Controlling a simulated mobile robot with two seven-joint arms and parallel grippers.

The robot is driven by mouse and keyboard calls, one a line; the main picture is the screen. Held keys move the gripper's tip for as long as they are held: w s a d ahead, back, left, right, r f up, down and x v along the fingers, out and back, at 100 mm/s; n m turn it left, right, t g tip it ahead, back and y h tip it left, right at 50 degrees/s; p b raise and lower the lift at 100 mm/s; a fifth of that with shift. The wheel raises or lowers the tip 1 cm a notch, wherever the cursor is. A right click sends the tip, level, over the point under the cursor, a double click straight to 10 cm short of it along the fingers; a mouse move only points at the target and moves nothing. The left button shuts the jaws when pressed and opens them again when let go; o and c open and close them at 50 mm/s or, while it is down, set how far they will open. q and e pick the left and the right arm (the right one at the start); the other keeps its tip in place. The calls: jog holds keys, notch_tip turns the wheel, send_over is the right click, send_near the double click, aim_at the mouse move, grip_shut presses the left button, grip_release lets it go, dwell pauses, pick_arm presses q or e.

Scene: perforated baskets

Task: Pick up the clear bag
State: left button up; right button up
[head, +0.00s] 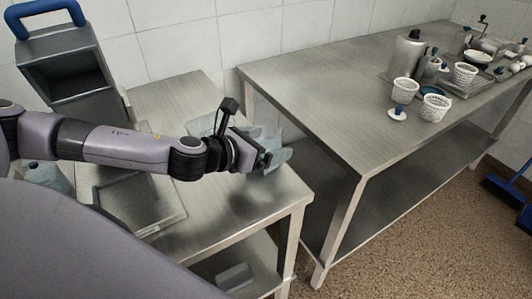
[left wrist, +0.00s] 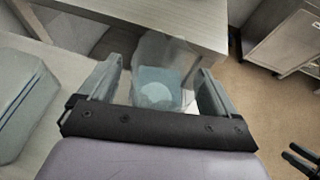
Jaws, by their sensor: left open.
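The clear bag (head: 279,157) is a pale bluish, see-through shape at the right end of the small steel table. In the left wrist view the bag (left wrist: 158,88) lies between my two fingers, with a lighter round patch on it. My left gripper (head: 266,158) reaches in from the left at the bag and hides part of it. In the left wrist view the left gripper (left wrist: 159,66) has its fingers spread, one on each side of the bag. I cannot tell whether they touch it. My right gripper is not seen in the head view.
The small steel table (head: 180,95) stands beside a longer steel table (head: 310,85). White perforated baskets (head: 405,90), a metal canister (head: 407,55) and other items stand at its far right. A translucent item (head: 235,277) lies on the lower shelf. The long table's near part is clear.

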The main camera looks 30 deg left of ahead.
pick_arm(q)
jog(key=c, duration=1.2)
jog(key=shift+o, duration=0.2)
jog(key=shift+r, duration=0.1)
